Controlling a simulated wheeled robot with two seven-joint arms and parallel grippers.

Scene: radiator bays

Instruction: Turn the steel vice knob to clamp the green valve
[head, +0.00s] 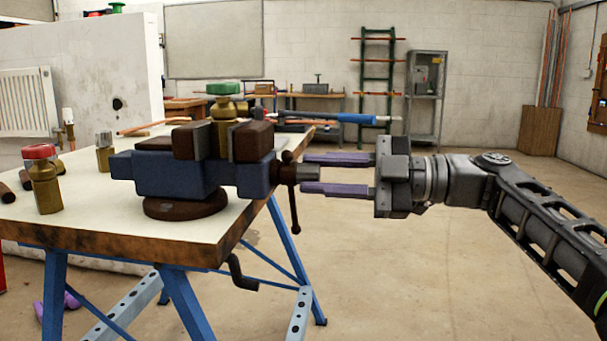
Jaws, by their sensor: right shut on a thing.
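The green valve (222,88), a brass body with a green cap, stands upright between the brown jaws of the blue vice (165,175) on the workbench. The jaws hide its lower part; I cannot tell how tightly they sit against it. The steel vice knob (307,173) sticks out at the vice's right end, beside a dark hanging bar. My right gripper (308,174) comes in level from the right and is shut on the knob, one purple finger above it and one below. Two purple pieces (71,298) under the bench look like my left gripper's fingers, partly hidden.
A red-capped brass valve (43,185) and a smaller brass fitting (104,152) stand on the bench (95,215) left of the vice. A blue-handled tool (340,117) shows behind the vice. The floor right of the bench is clear.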

